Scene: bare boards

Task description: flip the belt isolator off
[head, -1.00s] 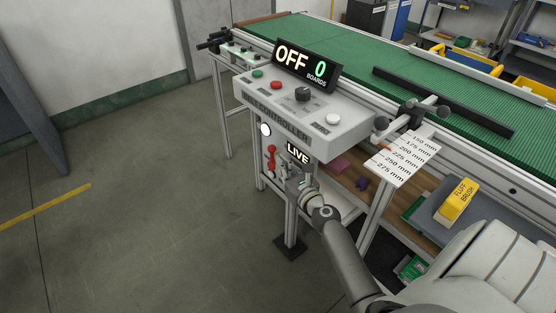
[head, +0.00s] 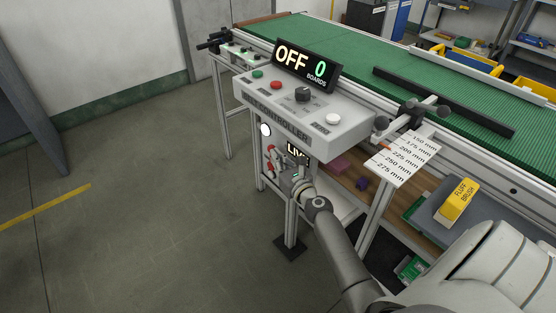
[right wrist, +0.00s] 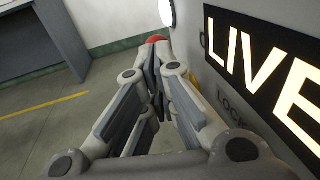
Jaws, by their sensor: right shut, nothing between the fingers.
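The belt isolator is on the panel below the control box, with a red handle (head: 270,152) showing left of my right gripper in the head view. Its lit sign (head: 297,151) starts with "LI" in the head view, partly covered by my gripper, and reads "LIVE" in the right wrist view (right wrist: 262,75). My right gripper (head: 284,162) is shut and empty, close in front of the panel. In the right wrist view its fingertips (right wrist: 155,55) are together, with a red part (right wrist: 157,39) just beyond them. Whether they touch it I cannot tell. My left gripper is out of view.
The control box (head: 345,138) overhangs above my gripper, with a display (head: 306,65) reading OFF and 0 boards. The green belt (head: 360,60) runs behind. A gauge card (head: 402,158) and yellow fluff brush (head: 458,199) are at right. The floor at left is clear.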

